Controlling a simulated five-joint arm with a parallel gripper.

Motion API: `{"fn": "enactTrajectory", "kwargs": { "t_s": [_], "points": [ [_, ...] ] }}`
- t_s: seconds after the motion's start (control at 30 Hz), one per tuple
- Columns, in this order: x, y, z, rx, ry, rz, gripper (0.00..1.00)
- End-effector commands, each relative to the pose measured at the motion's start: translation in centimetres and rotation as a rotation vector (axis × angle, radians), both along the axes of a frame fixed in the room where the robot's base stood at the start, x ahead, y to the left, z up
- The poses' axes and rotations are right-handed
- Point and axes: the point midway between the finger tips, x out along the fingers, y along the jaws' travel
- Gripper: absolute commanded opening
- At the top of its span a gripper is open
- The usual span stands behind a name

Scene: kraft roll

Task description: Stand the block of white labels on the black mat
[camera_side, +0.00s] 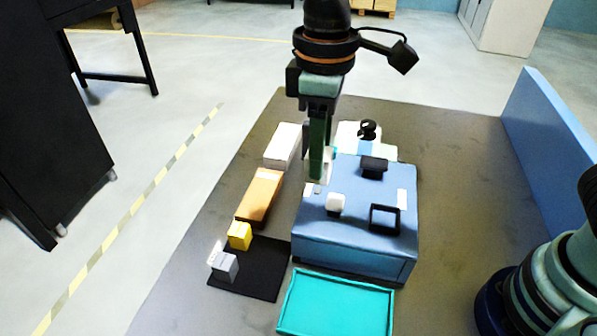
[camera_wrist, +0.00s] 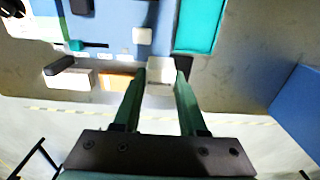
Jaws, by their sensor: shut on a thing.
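The block of white labels (camera_wrist: 160,72) is between the fingertips of my gripper (camera_wrist: 160,78) in the wrist view. In the side view my gripper (camera_side: 318,176) hangs above the left part of the blue box, and a white part of the block (camera_side: 328,163) shows beside the fingers. My gripper is shut on the block. The black mat (camera_side: 262,270) lies on the table at the front left of the box, apart from my gripper. A yellow cube (camera_side: 240,235) and a grey block (camera_side: 224,266) stand along its left side.
The blue box (camera_side: 350,240) carries a white cube (camera_side: 336,203), a black block (camera_side: 374,167) and a black frame (camera_side: 384,219). A teal tray (camera_side: 335,305) lies in front. An orange-brown block (camera_side: 260,195) and a white box (camera_side: 283,145) stand behind the mat. The mat's right part is clear.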

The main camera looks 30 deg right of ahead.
Motion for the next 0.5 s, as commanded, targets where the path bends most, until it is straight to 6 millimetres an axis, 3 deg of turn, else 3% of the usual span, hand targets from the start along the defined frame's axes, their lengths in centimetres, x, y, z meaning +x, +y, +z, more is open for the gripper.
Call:
{"fn": "enactTrajectory", "kwargs": {
  "t_s": [0.2, 0.4, 0.5],
  "points": [
    [0.5, 5.6, -6.5, -0.006, 0.006, 0.005, 0.00],
    [0.0, 9.1, -11.2, -0.003, 0.003, 0.003, 0.00],
    [-0.3, 10.0, -12.6, -0.002, 0.002, 0.001, 0.00]
  ]
}}
